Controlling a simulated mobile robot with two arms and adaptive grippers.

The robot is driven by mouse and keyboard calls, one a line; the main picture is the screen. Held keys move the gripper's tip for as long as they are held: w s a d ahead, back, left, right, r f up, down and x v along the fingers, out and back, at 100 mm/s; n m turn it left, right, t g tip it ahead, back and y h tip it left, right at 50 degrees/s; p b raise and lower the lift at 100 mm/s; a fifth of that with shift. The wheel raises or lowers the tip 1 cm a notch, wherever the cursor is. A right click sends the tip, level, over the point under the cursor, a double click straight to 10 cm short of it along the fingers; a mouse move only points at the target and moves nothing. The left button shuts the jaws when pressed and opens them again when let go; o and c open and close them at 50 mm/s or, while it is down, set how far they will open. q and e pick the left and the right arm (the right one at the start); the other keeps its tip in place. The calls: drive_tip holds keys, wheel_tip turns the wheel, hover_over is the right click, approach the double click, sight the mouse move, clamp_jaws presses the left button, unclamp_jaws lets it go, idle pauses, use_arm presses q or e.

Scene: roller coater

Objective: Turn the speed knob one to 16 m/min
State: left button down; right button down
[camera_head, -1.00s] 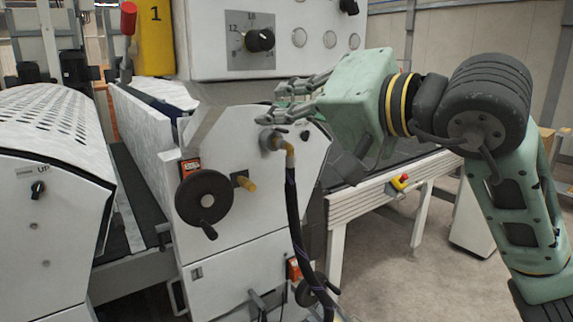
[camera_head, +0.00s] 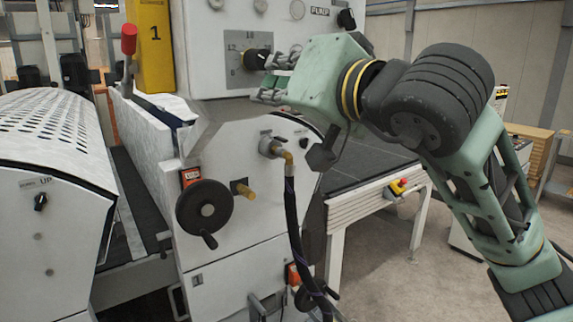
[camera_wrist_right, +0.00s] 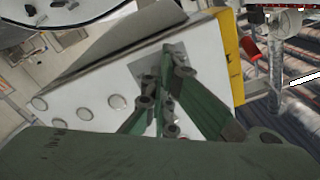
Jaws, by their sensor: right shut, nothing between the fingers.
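The black speed knob (camera_head: 256,59) sits on a grey scale plate (camera_head: 237,72) on the white control box. Numbers on the plate include 12 and 18; the exact pointer position is too small to read. My right gripper (camera_head: 268,78) is at the right and lower side of the knob, very close to it; I cannot tell if it touches. It is shut with nothing held. In the right wrist view, the fingers (camera_wrist_right: 164,97) cover the knob, and part of the plate (camera_wrist_right: 172,52) shows behind them. My left gripper is not in view.
A yellow panel marked 1 (camera_head: 152,45) and a red handle (camera_head: 129,40) are left of the control box. Below are a black handwheel (camera_head: 204,206) and a hose (camera_head: 291,235) on a fitting. A conveyor table (camera_head: 362,163) stands to the right.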

drive_tip(key=shift+w+r, duration=0.1)
drive_tip(key=shift+r, duration=0.2)
idle(0.5)
idle(0.4)
drive_tip(key=b, duration=0.2)
drive_tip(key=shift+s+a+r+b, duration=0.25)
drive_tip(key=shift+r+b, duration=0.05)
